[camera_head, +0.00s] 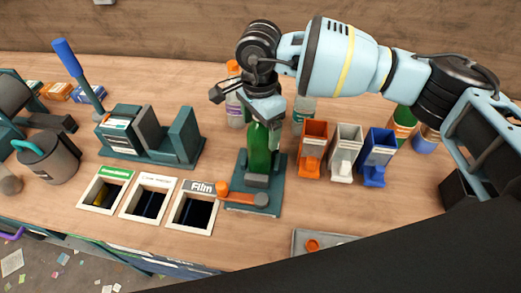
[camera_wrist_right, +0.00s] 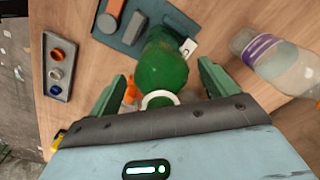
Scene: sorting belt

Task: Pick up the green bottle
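The green bottle (camera_head: 259,150) stands upright on a dark teal base plate (camera_head: 270,192). In the right wrist view the bottle (camera_wrist_right: 163,66) lies between the two green fingers, with gaps visible on both sides. My right gripper (camera_head: 264,122) comes down from above around the bottle's upper part, and its fingers are apart. In the wrist view, the right gripper (camera_wrist_right: 163,84) looks open, with a white ring near the bottle's near end. The gripper hides the bottle's top in the head view. My left gripper is not in view.
Orange (camera_head: 312,135), white (camera_head: 345,140) and blue (camera_head: 378,145) bins stand right of the bottle. A clear bottle with a purple label (camera_wrist_right: 262,50) stands close by. An orange-ended lever (camera_head: 240,196) lies on the plate's front. Open sorting slots (camera_head: 193,217) are at front left.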

